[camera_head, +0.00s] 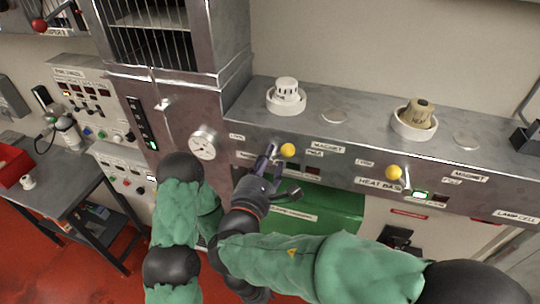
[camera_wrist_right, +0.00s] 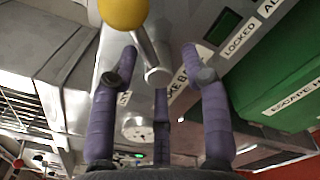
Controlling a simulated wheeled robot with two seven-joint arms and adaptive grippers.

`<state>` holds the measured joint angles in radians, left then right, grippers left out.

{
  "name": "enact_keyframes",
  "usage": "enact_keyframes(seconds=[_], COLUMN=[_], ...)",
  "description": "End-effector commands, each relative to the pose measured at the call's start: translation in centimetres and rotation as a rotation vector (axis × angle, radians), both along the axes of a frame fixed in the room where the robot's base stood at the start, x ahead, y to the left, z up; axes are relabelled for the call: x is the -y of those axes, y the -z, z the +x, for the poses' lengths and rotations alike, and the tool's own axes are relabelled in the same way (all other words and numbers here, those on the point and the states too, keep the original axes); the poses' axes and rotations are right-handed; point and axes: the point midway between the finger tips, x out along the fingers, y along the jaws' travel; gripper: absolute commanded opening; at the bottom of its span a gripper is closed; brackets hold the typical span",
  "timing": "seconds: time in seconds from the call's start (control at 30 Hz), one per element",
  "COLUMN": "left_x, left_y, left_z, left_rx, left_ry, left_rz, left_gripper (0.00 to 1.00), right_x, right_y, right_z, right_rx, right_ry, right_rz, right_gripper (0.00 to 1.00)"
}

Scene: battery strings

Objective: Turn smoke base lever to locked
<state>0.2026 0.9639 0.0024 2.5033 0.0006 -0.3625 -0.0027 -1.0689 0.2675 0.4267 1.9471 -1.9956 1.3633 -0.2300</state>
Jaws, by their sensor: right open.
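The smoke base lever, a metal rod with a yellow ball knob (camera_head: 288,149), is on the front of the grey bench unit. In the wrist view its knob (camera_wrist_right: 122,12) is at the top, and its rod runs down to a pivot end between the finger tips. My right gripper (camera_head: 266,163) is open just left of and below the knob. Its purple fingers (camera_wrist_right: 160,75) are spread around the lever's pivot end; contact cannot be told. A "LOCKED" label (camera_wrist_right: 240,38) is beside a dark indicator window (camera_wrist_right: 222,27). My left gripper is not clearly in view.
A white smoke detector (camera_head: 286,90) sits on the ledge above. A pressure gauge (camera_head: 203,145) is left.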

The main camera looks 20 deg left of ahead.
Motion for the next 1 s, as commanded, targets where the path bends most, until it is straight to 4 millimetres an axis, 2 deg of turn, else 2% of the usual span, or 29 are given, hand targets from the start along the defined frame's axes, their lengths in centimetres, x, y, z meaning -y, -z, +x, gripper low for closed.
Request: enact_keyframes(seconds=[0.2,0.47,0.63,1.0], left_x=[0.0,-0.01,-0.01,0.0], left_y=[-0.27,-0.25,-0.25,-0.34], left_z=[0.0,0.0,0.0,0.0], left_rx=[0.0,0.0,0.0,0.0], left_ry=[0.0,0.0,0.0,0.0], left_rz=[0.0,0.0,0.0,0.0], left_gripper=[0.44,0.44,0.44,0.44], right_x=[0.07,0.06,0.06,0.06], right_y=[0.05,0.07,0.07,0.21], right_z=[1.35,1.42,1.41,1.38], right_rx=[-0.001,-0.001,-0.001,-0.005], right_ry=[0.0,-0.001,-0.001,-0.001], right_rz=[0.0,0.0,0.0,-0.02], right_gripper=[0.47,0.47,0.01,0.0])
